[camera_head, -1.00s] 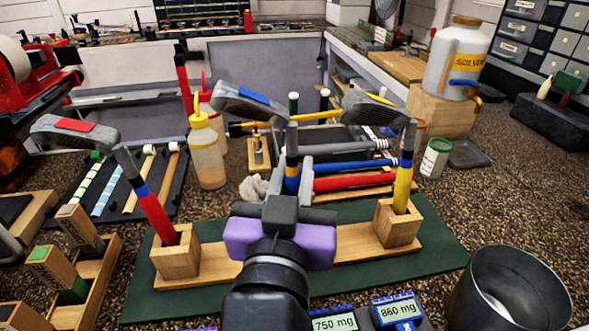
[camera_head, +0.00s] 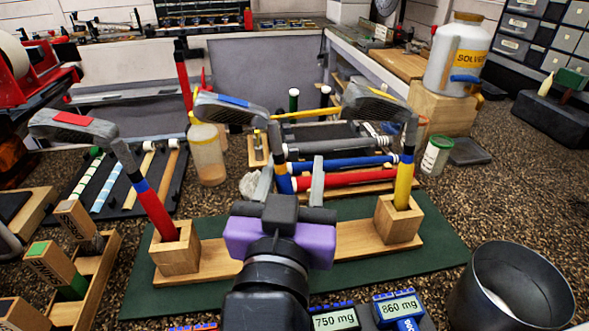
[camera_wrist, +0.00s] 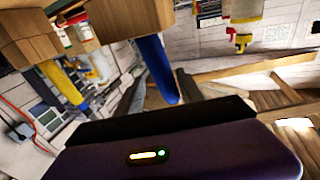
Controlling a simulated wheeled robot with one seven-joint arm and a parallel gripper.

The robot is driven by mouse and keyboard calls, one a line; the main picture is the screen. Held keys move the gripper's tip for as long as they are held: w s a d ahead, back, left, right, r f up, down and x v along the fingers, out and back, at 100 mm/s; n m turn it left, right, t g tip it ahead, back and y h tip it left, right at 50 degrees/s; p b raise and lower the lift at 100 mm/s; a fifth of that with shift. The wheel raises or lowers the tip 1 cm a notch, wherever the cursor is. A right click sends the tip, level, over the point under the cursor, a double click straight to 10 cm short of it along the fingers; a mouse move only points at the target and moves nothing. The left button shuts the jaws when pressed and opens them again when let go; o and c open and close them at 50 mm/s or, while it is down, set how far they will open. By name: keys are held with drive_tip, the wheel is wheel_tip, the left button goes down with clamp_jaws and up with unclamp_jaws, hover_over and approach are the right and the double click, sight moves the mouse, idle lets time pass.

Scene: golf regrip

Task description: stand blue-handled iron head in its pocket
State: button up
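The blue-handled iron head (camera_head: 225,108) stands in the middle of the row, its shaft leaning slightly left at the top. Its blue handle (camera_head: 283,182) is between the spread fingers of my gripper (camera_head: 290,182), closer to the left finger. The wrist view shows the blue handle (camera_wrist: 158,68) between the open fingers, with a gap on the right. There its end meets a wooden block (camera_wrist: 120,14); how deep it sits cannot be told. In the head view my gripper hides the handle's bottom and any pocket there.
A red-handled iron (camera_head: 152,208) stands in the left wooden pocket (camera_head: 176,252), and a yellow-handled iron (camera_head: 404,182) in the right pocket (camera_head: 398,225). Behind lie grips on a rack (camera_head: 345,178). A metal cup (camera_head: 508,290) stands front right.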

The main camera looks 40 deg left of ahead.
drive_tip(key=shift+f, duration=0.1)
drive_tip(key=v, duration=0.7)
drive_tip(key=shift+s+d, duration=0.25)
drive_tip(key=shift+s, duration=0.1)
drive_tip(key=shift+s, duration=0.1)
idle(0.3)
drive_tip(key=p+v, duration=0.5)
drive_tip(key=v, duration=0.3)
drive_tip(key=shift+s+d+p, duration=0.3)
drive_tip(key=shift+p, duration=0.1)
idle(1.2)
idle(0.3)
